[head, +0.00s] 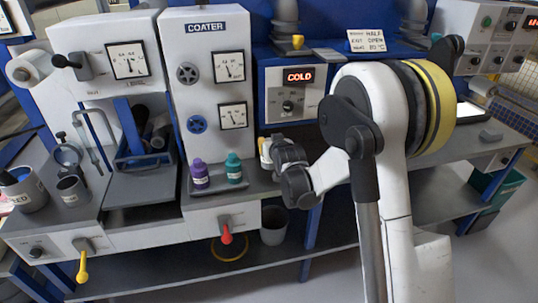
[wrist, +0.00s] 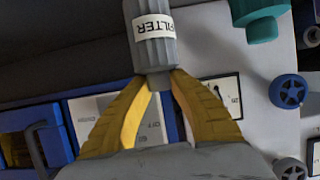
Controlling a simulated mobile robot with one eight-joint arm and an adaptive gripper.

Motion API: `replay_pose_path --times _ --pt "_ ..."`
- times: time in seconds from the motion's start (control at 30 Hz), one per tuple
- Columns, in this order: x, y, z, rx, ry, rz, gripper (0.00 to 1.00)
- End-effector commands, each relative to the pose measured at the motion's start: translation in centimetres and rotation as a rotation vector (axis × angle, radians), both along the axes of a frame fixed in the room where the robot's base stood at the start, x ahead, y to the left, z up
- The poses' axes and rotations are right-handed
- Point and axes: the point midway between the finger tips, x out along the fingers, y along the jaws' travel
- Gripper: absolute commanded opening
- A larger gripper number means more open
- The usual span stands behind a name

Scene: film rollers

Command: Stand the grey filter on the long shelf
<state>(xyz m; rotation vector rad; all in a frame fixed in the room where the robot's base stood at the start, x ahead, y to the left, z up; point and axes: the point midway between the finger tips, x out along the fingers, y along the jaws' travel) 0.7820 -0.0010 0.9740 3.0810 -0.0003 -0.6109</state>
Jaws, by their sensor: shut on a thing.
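The grey filter (wrist: 157,55) is a ribbed cylinder with a white FILTER label, which reads upside down in the wrist view. My gripper (wrist: 163,77) has its two yellow fingers shut on the filter's narrow end; the far end runs out of the top of the frame. In the head view my gripper is in front of the COLD unit, right of the teal bottle, and my wrist largely hides it. A long grey shelf (head: 150,282) with a blue edge runs below the bench; which shelf is the long one is not labelled.
A purple bottle (head: 200,174) and a teal bottle (head: 234,168) stand on a small tray left of my gripper. The coater panel (head: 205,60) rises behind them. A grey bin (head: 274,228) stands on the low shelf. My arm hides part of the right bench.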

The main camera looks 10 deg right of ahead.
Motion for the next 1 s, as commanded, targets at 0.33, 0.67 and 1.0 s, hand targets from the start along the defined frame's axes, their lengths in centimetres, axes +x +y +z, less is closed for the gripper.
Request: replay_pose_path --times 0.33,0.67,1.0 --pt "0.2 0.1 -4.1 0.0 0.0 0.0 0.0" --pt "0.2 0.1 -4.3 0.0 0.0 0.0 0.0" --pt "0.1 0.1 -4.3 0.0 0.0 0.0 0.42"
